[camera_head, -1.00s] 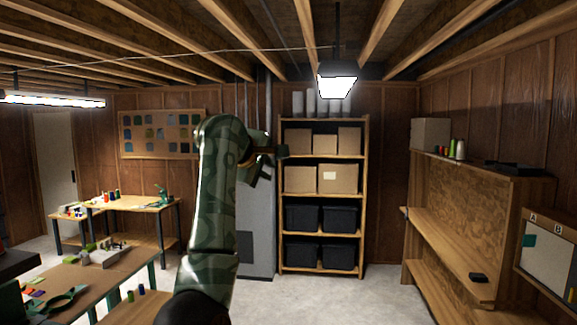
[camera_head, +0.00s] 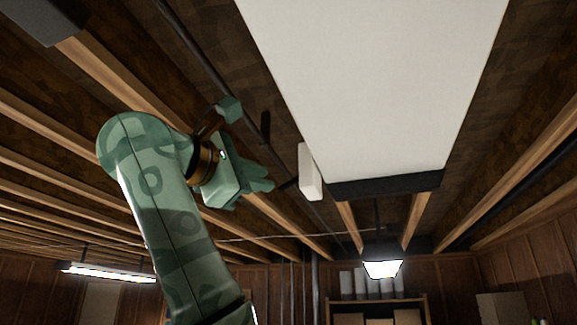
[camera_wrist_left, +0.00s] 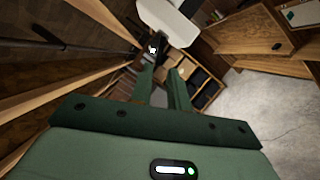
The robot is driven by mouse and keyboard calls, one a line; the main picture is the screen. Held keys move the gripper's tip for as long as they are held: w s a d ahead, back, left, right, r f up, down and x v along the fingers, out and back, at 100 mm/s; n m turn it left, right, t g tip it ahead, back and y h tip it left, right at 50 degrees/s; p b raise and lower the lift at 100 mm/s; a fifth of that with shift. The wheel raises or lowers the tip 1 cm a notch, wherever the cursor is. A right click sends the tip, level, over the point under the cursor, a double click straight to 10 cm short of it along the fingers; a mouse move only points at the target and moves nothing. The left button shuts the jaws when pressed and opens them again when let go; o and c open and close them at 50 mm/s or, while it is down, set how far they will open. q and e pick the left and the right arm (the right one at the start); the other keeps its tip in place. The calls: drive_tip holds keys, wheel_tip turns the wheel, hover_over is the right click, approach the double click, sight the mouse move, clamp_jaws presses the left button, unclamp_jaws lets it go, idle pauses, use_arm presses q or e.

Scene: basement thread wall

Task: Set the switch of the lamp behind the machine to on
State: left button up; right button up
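My left gripper (camera_head: 262,184) is raised near the ceiling in the head view. In the left wrist view its two fingers (camera_wrist_left: 159,72) stand apart with nothing between them. A small white block (camera_head: 310,172) hangs just right of the fingertips, beside a large white panel (camera_head: 385,80) with a dark edge; a gap shows between fingers and block. A white body also shows beyond the fingers in the left wrist view (camera_wrist_left: 168,18), with a small dark piece bearing a light mark (camera_wrist_left: 152,49). I cannot tell which part is the lamp's switch. My right gripper is out of view.
A lit hanging lamp (camera_head: 382,268) is farther back, and a lit tube lamp (camera_head: 108,271) is at the left. Ceiling joists (camera_head: 120,85) and a dark pipe (camera_head: 205,62) run close to my arm. A shelf with boxes (camera_head: 378,310) stands at the back wall.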

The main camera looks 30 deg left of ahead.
sight(286, 184)
use_arm(q)
drive_tip(key=w+p, duration=0.1)
drive_tip(key=w, duration=0.1)
drive_tip(key=w+r+p, duration=0.1)
drive_tip(key=w+p, duration=0.1)
drive_tip(key=w, duration=0.1)
drive_tip(key=w+p, duration=0.1)
drive_tip(key=w, duration=0.1)
drive_tip(key=shift+w+d+r, duration=0.2)
drive_tip(key=shift+w+d, duration=0.25)
drive_tip(key=shift+w, duration=0.05)
clamp_jaws()
